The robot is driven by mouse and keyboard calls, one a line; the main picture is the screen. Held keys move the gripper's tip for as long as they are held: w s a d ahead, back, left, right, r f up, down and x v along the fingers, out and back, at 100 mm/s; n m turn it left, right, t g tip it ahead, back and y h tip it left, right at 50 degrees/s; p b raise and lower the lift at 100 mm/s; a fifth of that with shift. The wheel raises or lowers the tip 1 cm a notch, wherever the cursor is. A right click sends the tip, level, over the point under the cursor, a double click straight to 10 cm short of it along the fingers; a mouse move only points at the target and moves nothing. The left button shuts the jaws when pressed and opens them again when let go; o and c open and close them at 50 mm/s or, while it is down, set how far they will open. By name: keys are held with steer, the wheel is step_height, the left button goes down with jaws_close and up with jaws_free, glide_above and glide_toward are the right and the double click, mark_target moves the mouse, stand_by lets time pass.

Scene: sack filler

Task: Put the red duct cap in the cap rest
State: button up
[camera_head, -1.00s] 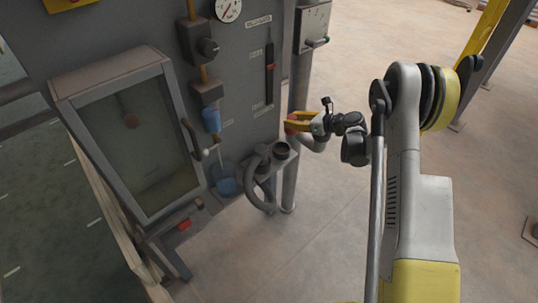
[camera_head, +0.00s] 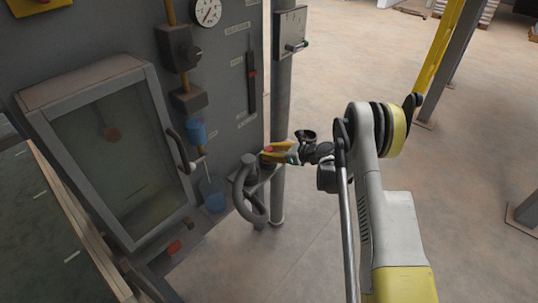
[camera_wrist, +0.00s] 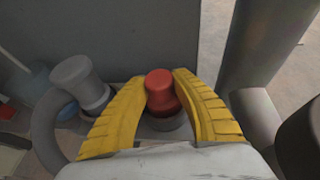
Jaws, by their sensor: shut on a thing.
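The red duct cap (camera_wrist: 161,90) is between the yellow fingers of my gripper (camera_wrist: 160,85) in the wrist view. The fingers are shut on it from both sides, and the cap looks upright. A grey round cup (camera_wrist: 168,124), which looks like the cap rest, shows just below the cap. I cannot tell whether the cap touches it or is inside it. In the head view my gripper (camera_head: 266,156) is over the bracket beside the grey pipe, and its fingers mostly hide the cup and cap.
A grey curved hose with a thick end (camera_wrist: 80,82) stands close left of the fingers; it also shows in the head view (camera_head: 243,190). A vertical grey post (camera_head: 281,120) stands close by. The glass-fronted cabinet (camera_head: 105,150) is further left. Open floor lies to the right.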

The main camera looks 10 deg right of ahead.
steer(key=shift+r, duration=0.1)
steer(key=o, duration=1.1)
